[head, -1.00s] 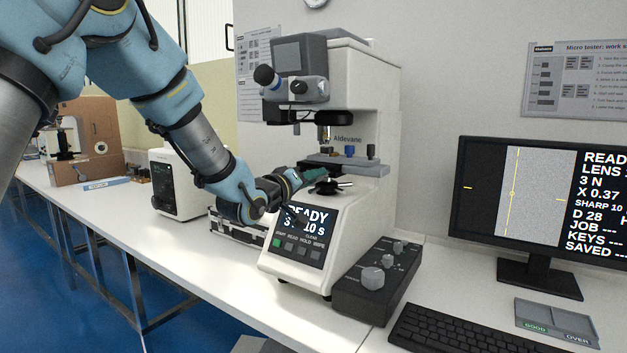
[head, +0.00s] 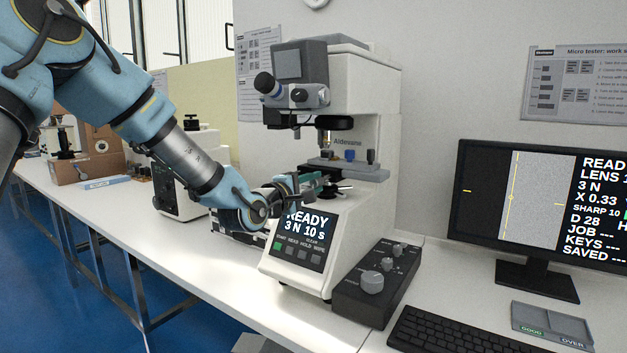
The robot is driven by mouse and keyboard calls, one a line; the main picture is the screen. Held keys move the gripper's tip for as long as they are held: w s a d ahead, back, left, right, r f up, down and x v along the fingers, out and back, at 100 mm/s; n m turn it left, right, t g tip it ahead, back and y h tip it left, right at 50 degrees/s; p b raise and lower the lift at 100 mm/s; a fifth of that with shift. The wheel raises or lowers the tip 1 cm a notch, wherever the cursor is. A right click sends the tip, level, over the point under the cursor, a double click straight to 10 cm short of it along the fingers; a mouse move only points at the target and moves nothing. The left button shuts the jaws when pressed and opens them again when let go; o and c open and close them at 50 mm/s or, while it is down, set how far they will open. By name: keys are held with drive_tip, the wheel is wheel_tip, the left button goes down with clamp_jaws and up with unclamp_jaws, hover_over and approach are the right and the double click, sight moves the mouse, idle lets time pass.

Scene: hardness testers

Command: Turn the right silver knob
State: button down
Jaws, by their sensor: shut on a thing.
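The white hardness tester (head: 375,90) stands on the bench, with its flat grey stage (head: 345,171) under the lens turret. My gripper (head: 318,181) reaches in from the left to the front of the stage, above the READY panel (head: 303,236). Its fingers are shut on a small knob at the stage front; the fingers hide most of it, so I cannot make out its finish. Dark star-shaped handles (head: 337,190) sit just right of and below the fingertips. A blue knob (head: 349,155) and a dark knob (head: 370,156) stand free on the stage.
A black control box (head: 358,307) with several silver knobs stands right of the tester, clear of my arm. A monitor (head: 545,255), a keyboard (head: 440,328) and a GOOD/OVER tray (head: 552,312) are farther right. The front bench edge is clear.

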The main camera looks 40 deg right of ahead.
drive_tip(key=n+p, duration=0.1)
drive_tip(key=n, duration=0.4)
drive_tip(key=shift+n, duration=0.3)
drive_tip(key=n, duration=0.4)
drive_tip(key=shift+f+n, duration=0.1)
drive_tip(key=shift+n, duration=0.3)
drive_tip(key=shift+n, duration=0.3)
drive_tip(key=c, duration=0.6)
unclamp_jaws()
drive_tip(key=shift+a, duration=0.1)
drive_tip(key=b+v, duration=0.2)
drive_tip(key=v, duration=0.8)
drive_tip(key=shift+s+a, duration=0.15)
drive_tip(key=shift+a, duration=0.15)
